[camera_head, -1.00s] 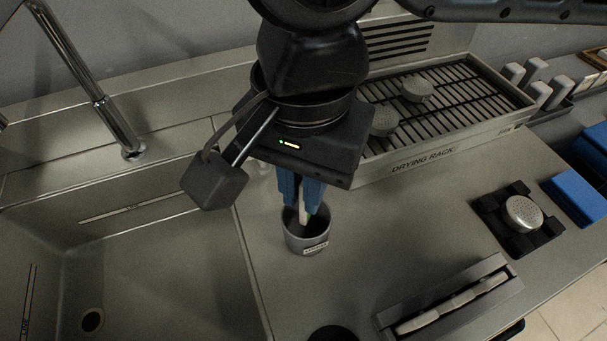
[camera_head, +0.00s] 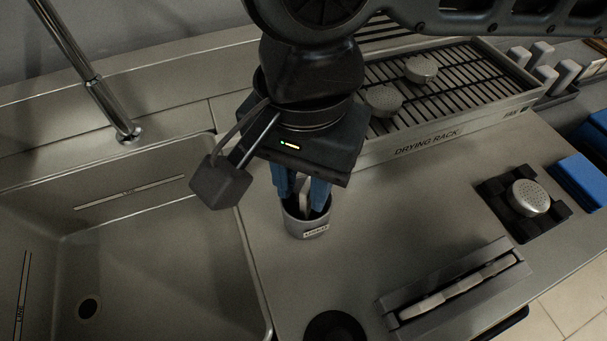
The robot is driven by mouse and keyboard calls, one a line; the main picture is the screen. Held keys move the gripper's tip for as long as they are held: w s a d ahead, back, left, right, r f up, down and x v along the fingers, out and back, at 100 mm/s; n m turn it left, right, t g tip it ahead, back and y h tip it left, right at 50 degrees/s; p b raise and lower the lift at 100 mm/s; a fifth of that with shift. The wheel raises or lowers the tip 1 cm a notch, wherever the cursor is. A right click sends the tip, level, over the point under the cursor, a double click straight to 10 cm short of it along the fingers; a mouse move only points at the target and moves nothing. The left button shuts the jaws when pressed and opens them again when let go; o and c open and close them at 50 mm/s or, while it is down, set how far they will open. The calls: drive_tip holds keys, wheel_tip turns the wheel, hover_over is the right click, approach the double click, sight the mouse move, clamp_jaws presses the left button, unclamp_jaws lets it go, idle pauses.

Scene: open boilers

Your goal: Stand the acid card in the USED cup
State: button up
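The grey cup (camera_head: 308,229) with a small white label stands upright on the steel counter, right of the sink. The label is too small to read. A pale card (camera_head: 305,203) stands inside the cup, its lower part hidden by the cup wall. My gripper (camera_head: 302,197) points down over the cup, its blue fingers on either side of the card with tips at or just inside the rim. The fingers are spread, with a gap showing around the card, so the gripper looks open.
A drying rack (camera_head: 430,140) with two round grey discs stands behind to the right. A slotted holder (camera_head: 458,290) with pale pieces is at front right. A dark round opening (camera_head: 335,326) is in front. The sink (camera_head: 150,230) lies left.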

drive_tip(key=shift+o, duration=1)
drive_tip(key=shift+r, duration=3.9)
